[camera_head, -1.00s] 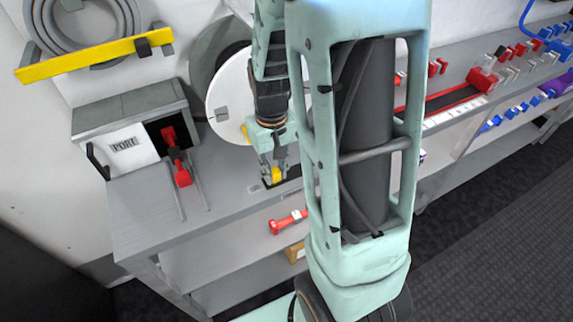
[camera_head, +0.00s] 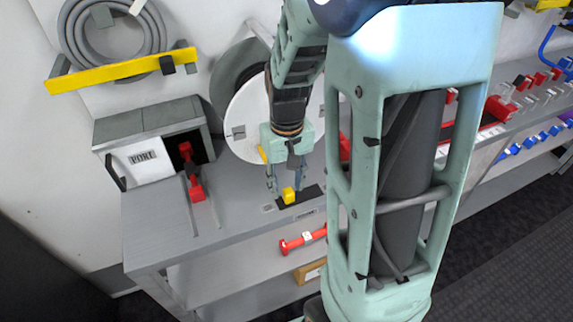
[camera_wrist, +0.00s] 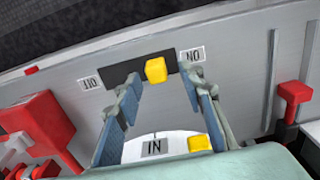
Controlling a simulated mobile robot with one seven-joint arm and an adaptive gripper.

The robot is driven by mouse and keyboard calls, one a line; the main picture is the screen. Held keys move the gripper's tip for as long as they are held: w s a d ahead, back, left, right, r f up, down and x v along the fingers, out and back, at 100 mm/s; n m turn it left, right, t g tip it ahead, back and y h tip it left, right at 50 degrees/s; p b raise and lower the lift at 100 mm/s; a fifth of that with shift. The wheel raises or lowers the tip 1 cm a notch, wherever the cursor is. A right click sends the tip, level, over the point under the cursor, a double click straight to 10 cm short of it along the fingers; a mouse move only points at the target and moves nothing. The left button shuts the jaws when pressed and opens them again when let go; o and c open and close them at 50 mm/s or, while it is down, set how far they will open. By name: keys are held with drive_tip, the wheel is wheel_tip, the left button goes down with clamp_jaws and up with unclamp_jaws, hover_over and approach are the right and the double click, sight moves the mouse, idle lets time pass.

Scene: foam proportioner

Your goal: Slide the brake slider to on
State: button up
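The brake slider is a yellow knob (camera_head: 288,195) on a dark track (camera_head: 312,192) in the grey bench top. In the wrist view the yellow knob (camera_wrist: 156,69) sits on the right part of the track (camera_wrist: 122,74), near an upside-down label (camera_wrist: 192,54) that seems to read ON. Another label (camera_wrist: 90,83) at the left end is hard to read. My gripper (camera_head: 286,189) is open above the knob. In the wrist view its fingers (camera_wrist: 160,77) stand apart on either side of the knob, with gaps visible, not closed on it.
A white reel disc (camera_head: 262,115) stands behind the track. A red-handled lever (camera_head: 194,182) and the PORT box (camera_head: 145,157) are to the left. A red bar (camera_head: 303,240) lies below the bench edge. A second yellow piece (camera_wrist: 199,143) shows near the IN label (camera_wrist: 154,148).

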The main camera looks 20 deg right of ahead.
sight(286, 192)
wheel_tip(286, 192, up, 9)
drive_tip(key=shift+f, duration=0.2)
drive_tip(key=shift+s+a, duration=0.1)
